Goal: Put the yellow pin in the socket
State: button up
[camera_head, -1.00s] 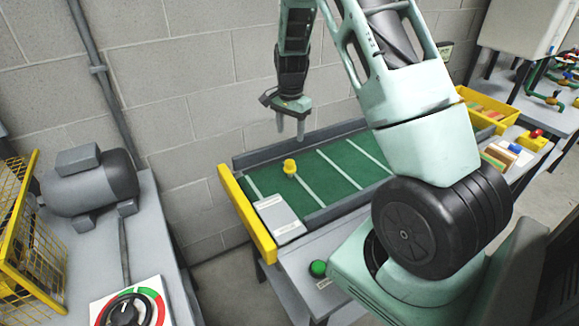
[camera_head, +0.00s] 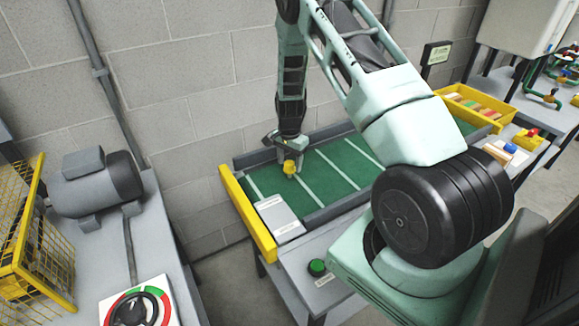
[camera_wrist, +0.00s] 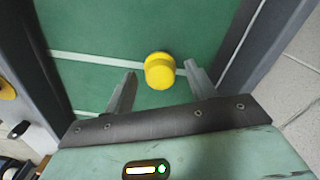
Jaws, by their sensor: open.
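The yellow pin (camera_head: 291,167) stands on the green belt (camera_head: 330,182), near the belt's left part. In the wrist view the pin's round yellow head (camera_wrist: 160,72) shows between the tips of my two fingers. My gripper (camera_wrist: 161,76) is open, with one finger on each side of the pin and a visible gap to it. In the head view my gripper (camera_head: 284,158) is low at the pin, and its fingers are partly hidden. I cannot make out a socket clearly in either view.
A light grey plate (camera_head: 279,219) lies at the belt's left end beside a yellow end bar (camera_head: 247,215). Dark rails edge the belt. A green button (camera_head: 317,267) is at the front. A yellow bin (camera_head: 470,108) stands at the right, a motor (camera_head: 95,182) at the left.

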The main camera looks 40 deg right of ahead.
jog(key=c, duration=1.2)
